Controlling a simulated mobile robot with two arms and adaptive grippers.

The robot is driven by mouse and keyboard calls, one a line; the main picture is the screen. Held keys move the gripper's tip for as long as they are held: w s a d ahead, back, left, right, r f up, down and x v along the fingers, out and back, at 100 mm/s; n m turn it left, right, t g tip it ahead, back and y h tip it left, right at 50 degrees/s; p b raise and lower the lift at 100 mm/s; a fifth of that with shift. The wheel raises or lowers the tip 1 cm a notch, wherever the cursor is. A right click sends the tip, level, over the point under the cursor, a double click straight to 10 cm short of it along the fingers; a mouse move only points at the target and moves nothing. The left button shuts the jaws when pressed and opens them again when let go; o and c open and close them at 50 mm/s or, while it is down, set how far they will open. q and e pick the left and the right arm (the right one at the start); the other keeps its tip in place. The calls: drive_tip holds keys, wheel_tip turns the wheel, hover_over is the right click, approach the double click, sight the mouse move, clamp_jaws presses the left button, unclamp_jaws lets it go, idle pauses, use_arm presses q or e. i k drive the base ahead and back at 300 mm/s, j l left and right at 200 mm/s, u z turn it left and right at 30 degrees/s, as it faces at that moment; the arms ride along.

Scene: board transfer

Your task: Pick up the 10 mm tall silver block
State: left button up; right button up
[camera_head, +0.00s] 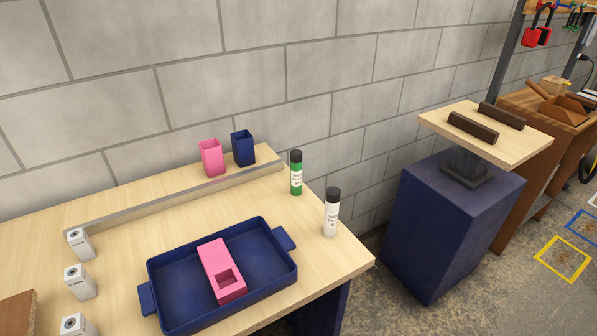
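Three pale grey-white blocks with dark round marks on top stand along the left of the wooden table: a far one (81,246), a middle one (81,284) and a near one (75,326), cut off by the bottom edge. The middle one has small writing, too small to read. I cannot tell whether any of them is the 10 mm silver block; no block here is plainly that low and silver. Neither of my grippers is in view.
A blue tray (166,306) holds a pink block (216,258) with a square hole. Pink (211,160) and navy (243,150) cups stand on the back ledge. Green (296,176) and white (331,215) bottles stand at right. A pedestal (445,230) stands beyond a gap.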

sight(77, 239)
drive_tip(key=u, duration=1.55)
drive_tip(key=k+j, duration=0.15)
drive_tip(key=k, duration=0.05)
